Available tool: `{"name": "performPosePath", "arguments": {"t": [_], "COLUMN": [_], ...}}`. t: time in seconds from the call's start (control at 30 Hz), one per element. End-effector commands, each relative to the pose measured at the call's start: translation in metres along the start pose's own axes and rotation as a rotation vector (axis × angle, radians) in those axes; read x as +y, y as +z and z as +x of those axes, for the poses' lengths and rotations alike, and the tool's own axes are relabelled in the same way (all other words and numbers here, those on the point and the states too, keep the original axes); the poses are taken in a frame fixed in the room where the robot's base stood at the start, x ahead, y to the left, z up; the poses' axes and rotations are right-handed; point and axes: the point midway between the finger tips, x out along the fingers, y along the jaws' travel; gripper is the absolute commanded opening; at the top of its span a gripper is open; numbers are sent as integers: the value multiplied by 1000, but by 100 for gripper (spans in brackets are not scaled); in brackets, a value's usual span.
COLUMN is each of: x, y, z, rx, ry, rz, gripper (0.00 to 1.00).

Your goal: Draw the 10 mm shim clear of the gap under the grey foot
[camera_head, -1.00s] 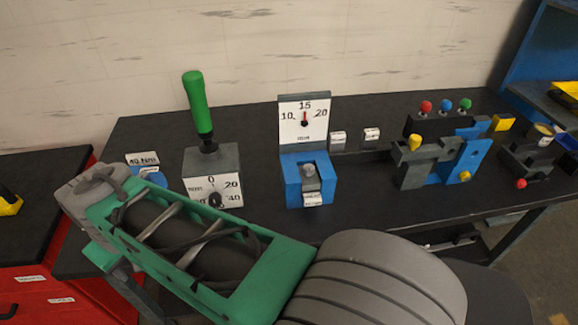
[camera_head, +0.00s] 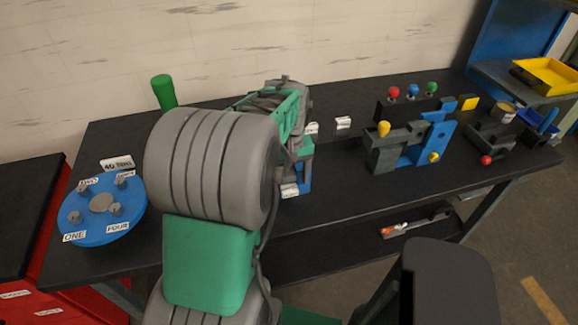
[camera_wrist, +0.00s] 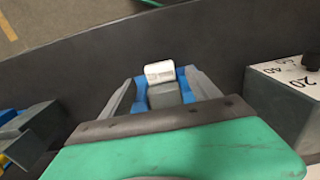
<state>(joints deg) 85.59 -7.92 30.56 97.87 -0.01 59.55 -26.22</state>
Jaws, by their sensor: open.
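Contact and the gap under the foot cannot be made out.
White-labelled pieces (camera_head: 343,123) stand to the right of the fixture. A dial block (camera_wrist: 290,95) is close beside it in the wrist view. A grey and blue mechanism with a yellow knob (camera_head: 384,129) stands further right. A blue disc (camera_head: 103,207) lies at the left.

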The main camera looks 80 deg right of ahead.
Motion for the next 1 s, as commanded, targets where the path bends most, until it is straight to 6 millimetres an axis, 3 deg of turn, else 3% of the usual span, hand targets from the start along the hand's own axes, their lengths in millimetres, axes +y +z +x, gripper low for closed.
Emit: {"name": "performPosePath", "arguments": {"t": [0.2, 0.47, 1.0], "x": [0, 0, -1], "y": [0, 0, 0], "z": [28, 33, 32], "rx": [0, 1, 1], "ry": [0, 0, 0], "rz": [0, 0, -1], "gripper": [71, 71, 28]}}
